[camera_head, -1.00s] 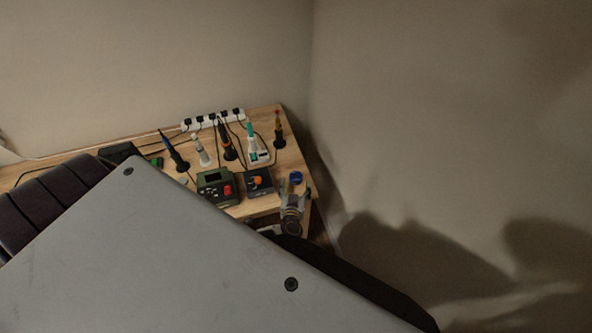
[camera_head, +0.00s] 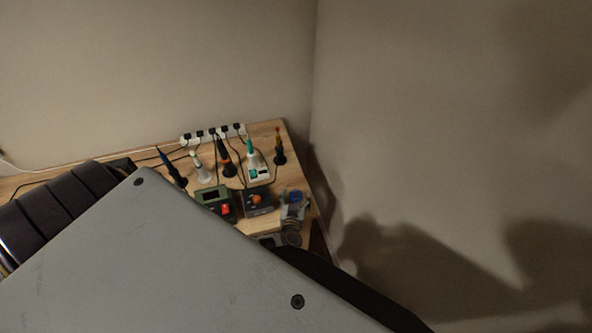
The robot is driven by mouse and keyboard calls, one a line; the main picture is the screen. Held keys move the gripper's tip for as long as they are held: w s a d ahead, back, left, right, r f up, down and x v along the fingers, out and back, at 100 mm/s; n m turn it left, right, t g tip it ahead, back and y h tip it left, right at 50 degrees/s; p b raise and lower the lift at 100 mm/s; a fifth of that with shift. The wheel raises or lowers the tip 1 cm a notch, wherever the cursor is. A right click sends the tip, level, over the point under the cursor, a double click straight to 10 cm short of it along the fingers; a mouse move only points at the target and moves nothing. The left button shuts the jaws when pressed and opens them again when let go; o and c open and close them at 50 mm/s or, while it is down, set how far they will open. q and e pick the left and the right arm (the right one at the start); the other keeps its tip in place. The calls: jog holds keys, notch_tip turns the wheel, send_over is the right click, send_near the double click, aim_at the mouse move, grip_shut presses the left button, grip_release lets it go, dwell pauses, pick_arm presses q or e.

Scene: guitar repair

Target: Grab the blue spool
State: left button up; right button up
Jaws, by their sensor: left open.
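The blue spool (camera_head: 296,195) is small and sits at the right end of the wooden workbench, near its right edge. My left gripper (camera_head: 295,203) is at the same spot, its wrist toward the camera and its fingers reaching to the spool. The fingers are open and appear to be on either side of the spool. I cannot tell whether they touch it. The lower part of the spool is hidden by the gripper. My right gripper is not in view.
On the wooden bench (camera_head: 268,143), a green-grey station with a red part (camera_head: 213,195) and a dark box with an orange knob (camera_head: 257,201) stand left of the gripper. Several soldering tools in stands and a white power strip (camera_head: 213,134) are behind. Walls close off the back and right.

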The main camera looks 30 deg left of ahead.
aim_at(296, 198)
pick_arm(q)
jog(key=shift+w, duration=0.15)
jog(key=shift+c, duration=1)
jog(key=c, duration=1)
jog(key=shift+o, duration=0.2)
jog(key=shift+r, duration=0.15)
notch_tip(296, 198, up, 10)
